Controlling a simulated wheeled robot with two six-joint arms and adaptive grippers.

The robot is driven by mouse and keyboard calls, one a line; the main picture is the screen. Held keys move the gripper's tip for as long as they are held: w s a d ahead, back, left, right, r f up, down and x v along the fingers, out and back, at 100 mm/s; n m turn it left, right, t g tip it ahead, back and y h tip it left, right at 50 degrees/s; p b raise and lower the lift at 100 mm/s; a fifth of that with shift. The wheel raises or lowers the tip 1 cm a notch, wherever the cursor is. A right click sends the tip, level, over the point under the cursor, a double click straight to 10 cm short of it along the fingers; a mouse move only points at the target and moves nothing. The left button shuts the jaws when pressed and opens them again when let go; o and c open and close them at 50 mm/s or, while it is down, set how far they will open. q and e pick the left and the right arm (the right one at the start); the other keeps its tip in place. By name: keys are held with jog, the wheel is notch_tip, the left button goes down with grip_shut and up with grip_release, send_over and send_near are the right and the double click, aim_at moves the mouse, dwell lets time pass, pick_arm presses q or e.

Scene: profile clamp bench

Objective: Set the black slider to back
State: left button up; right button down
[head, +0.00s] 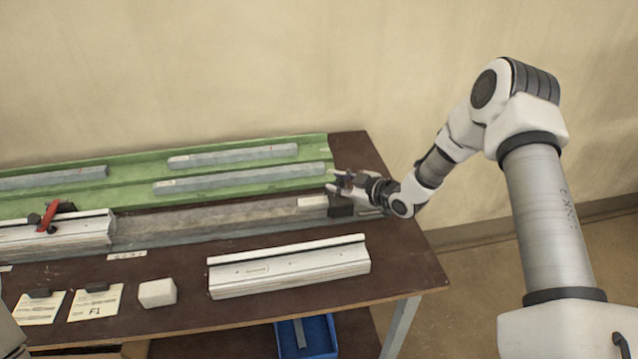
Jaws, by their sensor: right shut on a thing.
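The black slider (342,210) is a dark block at the right end of the long grey rail (220,217). My right gripper (338,185) is at that end, just above and behind the block's visible face. Its fingers are shut on the slider's upper part; the contact itself is small and partly hidden. A pale block (312,202) lies on the rail just left of the slider. My left gripper is not in view.
A green tray (110,180) with grey bars lies behind the rail. A red-handled clamp (48,215) is at left. A white profile (290,268), a white block (157,292) and two cards (95,303) with black pieces lie in front. A blue bin (318,335) is below.

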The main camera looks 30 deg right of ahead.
jog(key=d, duration=0.2)
jog(key=s+d+p, duration=0.1)
jog(key=d, duration=0.1)
jog(key=s+d, duration=0.1)
jog(key=d, duration=0.2)
jog(key=c, duration=0.9)
grip_release()
jog(key=shift+d, duration=0.1)
jog(key=shift+o, duration=0.3)
jog(key=shift+d+f, duration=0.15)
jog(key=shift+s+d+r, duration=0.1)
jog(key=shift+s+r, duration=0.15)
jog(key=shift+s, duration=0.1)
jog(key=v, duration=0.6)
jog(key=shift+s, duration=0.3)
jog(key=shift+d, duration=0.1)
